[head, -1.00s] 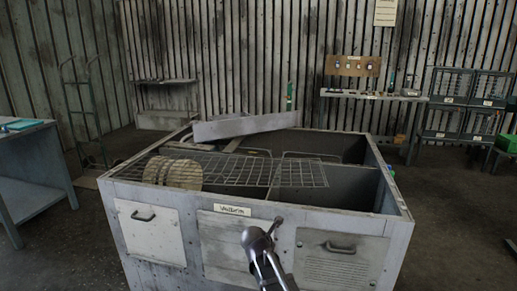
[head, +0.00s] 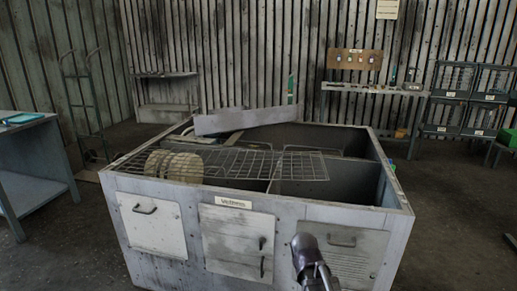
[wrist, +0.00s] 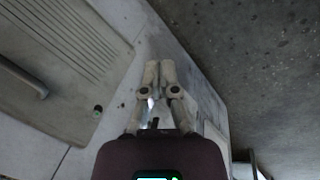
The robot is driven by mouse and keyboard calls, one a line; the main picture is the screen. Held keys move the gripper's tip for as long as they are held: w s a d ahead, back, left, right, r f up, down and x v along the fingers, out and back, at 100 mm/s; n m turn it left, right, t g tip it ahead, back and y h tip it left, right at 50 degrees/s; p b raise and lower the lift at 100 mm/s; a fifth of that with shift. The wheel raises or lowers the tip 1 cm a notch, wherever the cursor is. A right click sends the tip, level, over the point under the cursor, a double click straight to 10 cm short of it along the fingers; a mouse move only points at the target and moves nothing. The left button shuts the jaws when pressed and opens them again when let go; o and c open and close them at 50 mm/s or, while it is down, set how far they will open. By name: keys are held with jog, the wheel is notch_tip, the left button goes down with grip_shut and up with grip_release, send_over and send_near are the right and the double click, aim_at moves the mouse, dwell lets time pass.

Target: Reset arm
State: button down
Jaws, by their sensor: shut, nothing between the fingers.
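My gripper shows in the wrist view (wrist: 160,68) with its two pale fingers side by side and their tips together, nothing between them. It is above or beside the grey housing (wrist: 185,35), whose edge runs diagonally past the fingers; I cannot tell the gap. In the head view my arm rises from the bottom edge in front of the right front panel (head: 350,262), and the fingers cannot be made out there. The blower housing (head: 398,222) is a large open-topped metal box with a wire grate (head: 235,165) across its left and middle top.
Several round tan discs (head: 172,166) stand on the grate at the left. A loose grey plank (head: 245,121) lies across the back rim. A workbench (head: 45,150) stands left, a hand truck (head: 88,110) behind it, and racks (head: 460,100) at the back right.

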jog(key=s+d+m+g+y, duration=0.2)
jog(key=s+m, duration=0.4)
jog(key=m, duration=0.2)
notch_tip(320, 180, up, 20)
jog(key=p, duration=2)
jog(key=shift+a+f, duration=0.1)
dwell(0.7)
